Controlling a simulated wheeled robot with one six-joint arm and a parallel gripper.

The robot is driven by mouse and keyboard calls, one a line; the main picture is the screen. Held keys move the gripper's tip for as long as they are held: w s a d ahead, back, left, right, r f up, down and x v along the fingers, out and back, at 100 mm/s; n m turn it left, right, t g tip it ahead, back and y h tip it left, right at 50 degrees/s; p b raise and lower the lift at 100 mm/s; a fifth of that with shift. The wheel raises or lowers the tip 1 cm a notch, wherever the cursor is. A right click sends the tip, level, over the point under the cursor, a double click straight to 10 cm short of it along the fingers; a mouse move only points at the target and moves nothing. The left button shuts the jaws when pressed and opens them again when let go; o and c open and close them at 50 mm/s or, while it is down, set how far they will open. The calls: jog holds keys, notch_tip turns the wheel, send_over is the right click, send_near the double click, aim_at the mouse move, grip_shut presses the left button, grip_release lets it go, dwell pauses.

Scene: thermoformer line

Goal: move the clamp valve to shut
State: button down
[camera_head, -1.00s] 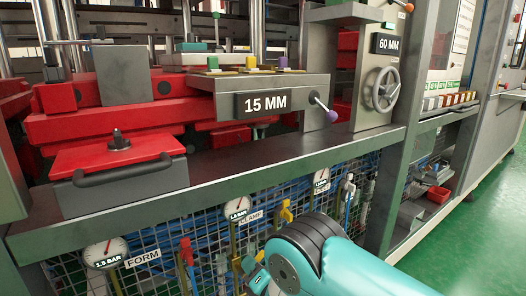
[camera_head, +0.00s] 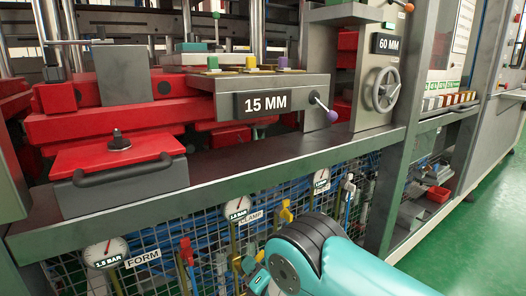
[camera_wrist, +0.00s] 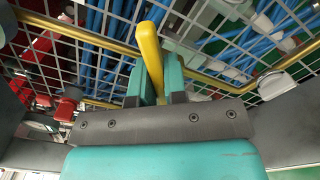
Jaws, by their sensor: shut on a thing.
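The clamp valve's yellow lever (camera_wrist: 150,52) stands between the two teal fingers of my gripper (camera_wrist: 156,84) in the wrist view. The fingers are shut on it, and its upper end sticks out past them. In the head view my gripper (camera_head: 254,274) is low in front of the mesh, with a small yellow part (camera_head: 248,264) at its tips. Another yellow part (camera_head: 287,213) shows up and to the right, beside the CLAMP label (camera_head: 250,216). How these two yellow parts join is hidden. The valve body is mostly hidden by my gripper.
Wire mesh with blue hoses lies close behind the lever. A red valve (camera_head: 187,250) stands to the left by the FORM label (camera_head: 142,258). Another valve (camera_head: 348,186) is to the right. The grey machine ledge (camera_head: 220,178) runs above. Green floor is clear at right.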

dwell(0.4)
jog(key=shift+w+d+f+m+b, duration=0.1)
jog(key=shift+f+m+b, duration=0.1)
jog(key=shift+m+b, duration=0.3)
jog(key=shift+d+f+m+b, duration=0.1)
jog(key=shift+f+m+b, duration=0.15)
jog(key=shift+m, duration=0.45)
jog(key=shift+r+m, duration=0.1)
jog(key=shift+m, duration=0.5)
jog(key=m+b, duration=0.2)
jog(key=m, duration=0.1)
jog(key=shift+f, duration=0.4)
jog(key=c, duration=1.1)
grip_release()
